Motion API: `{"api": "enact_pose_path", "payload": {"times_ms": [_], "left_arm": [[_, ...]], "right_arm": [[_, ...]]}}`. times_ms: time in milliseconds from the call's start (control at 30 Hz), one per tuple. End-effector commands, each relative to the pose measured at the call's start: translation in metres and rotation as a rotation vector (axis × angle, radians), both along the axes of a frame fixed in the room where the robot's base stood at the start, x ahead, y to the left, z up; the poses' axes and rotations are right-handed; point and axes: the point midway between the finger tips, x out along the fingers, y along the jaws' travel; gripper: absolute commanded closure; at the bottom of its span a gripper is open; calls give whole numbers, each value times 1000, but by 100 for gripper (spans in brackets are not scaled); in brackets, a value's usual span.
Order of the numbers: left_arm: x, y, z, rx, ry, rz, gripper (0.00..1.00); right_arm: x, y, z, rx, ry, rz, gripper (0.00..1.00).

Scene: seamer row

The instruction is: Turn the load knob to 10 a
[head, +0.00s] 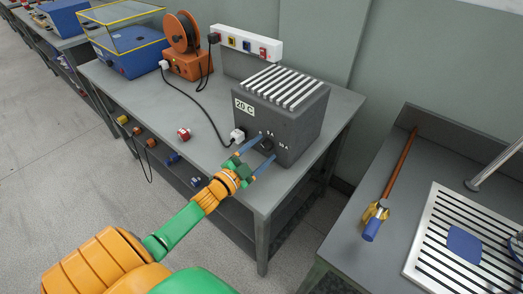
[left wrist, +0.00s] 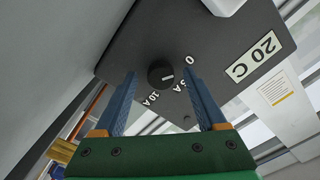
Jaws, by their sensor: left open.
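The dark grey load box (head: 290,125) stands on the bench with a "20 C" label and a slatted top. Its round black load knob (left wrist: 160,74) shows in the left wrist view, with 0, 5 A and 10 A printed around it. A short white mark on the knob points to the right in that view, roughly between 0 and 5 A; the exact setting is hard to tell. My left gripper (head: 257,155) is open in front of the knob, with its blue fingers apart on either side of it. Contact with the knob does not show. My right gripper is not in view.
A white plug (head: 237,135) sits on the box's left side with a black cable. An orange reel (head: 182,35), a power strip (head: 246,43) and a blue covered unit (head: 130,55) stand behind. A slotted metal plate (head: 420,250) lies on the right bench.

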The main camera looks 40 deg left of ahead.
Motion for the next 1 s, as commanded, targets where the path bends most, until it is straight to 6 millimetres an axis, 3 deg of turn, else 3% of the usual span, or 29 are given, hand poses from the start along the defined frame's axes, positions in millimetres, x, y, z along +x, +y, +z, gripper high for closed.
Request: {"api": "enact_pose_path", "payload": {"times_ms": [67, 333, 667, 1000], "left_arm": [[0, 0, 0, 0, 0, 0, 29], [0, 0, 0, 0, 0, 0, 100], [0, 0, 0, 43, -4, 1, 100], [0, 1, 0, 284, -25, 1, 100]], "right_arm": [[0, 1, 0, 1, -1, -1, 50], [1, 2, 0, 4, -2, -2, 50], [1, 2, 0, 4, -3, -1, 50], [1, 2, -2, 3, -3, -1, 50]]}}
